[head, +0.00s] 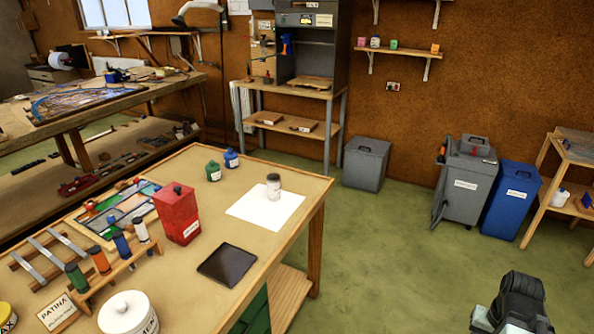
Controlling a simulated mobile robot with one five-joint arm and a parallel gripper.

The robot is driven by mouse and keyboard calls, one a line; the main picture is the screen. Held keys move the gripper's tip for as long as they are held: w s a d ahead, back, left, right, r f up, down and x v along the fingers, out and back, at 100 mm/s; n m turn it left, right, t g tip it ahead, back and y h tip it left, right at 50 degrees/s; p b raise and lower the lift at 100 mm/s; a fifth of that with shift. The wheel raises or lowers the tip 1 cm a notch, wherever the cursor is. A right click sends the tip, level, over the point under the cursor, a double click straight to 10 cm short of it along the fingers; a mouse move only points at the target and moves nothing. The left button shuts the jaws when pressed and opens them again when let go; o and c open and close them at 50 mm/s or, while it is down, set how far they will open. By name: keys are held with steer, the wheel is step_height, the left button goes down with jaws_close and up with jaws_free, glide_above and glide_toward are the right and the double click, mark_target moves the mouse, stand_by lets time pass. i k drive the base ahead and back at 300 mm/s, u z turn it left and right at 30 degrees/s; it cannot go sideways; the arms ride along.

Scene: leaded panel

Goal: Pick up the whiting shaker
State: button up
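A small jar with a grey cap and whitish contents, which looks like the whiting shaker (273,187), stands upright on a white sheet of paper (252,212). The sheet lies near the far right corner of the wooden workbench (205,245). No label can be read on the jar. The dark end of my arm, with my gripper (515,302), shows at the lower right over the floor. It is well apart from the bench and the jar. Its fingers cannot be made out.
A red canister (177,213), a dark tablet-like plate (227,265), green (213,171) and blue (231,159) bottles, a leaded panel (120,212) and a white tub (127,314) are on the bench. Bins (465,183) stand by the wall. The green floor right of the bench is clear.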

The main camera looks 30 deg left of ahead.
mark_target(273, 179)
steer(key=i, duration=1.1)
steer(key=u, duration=3.4)
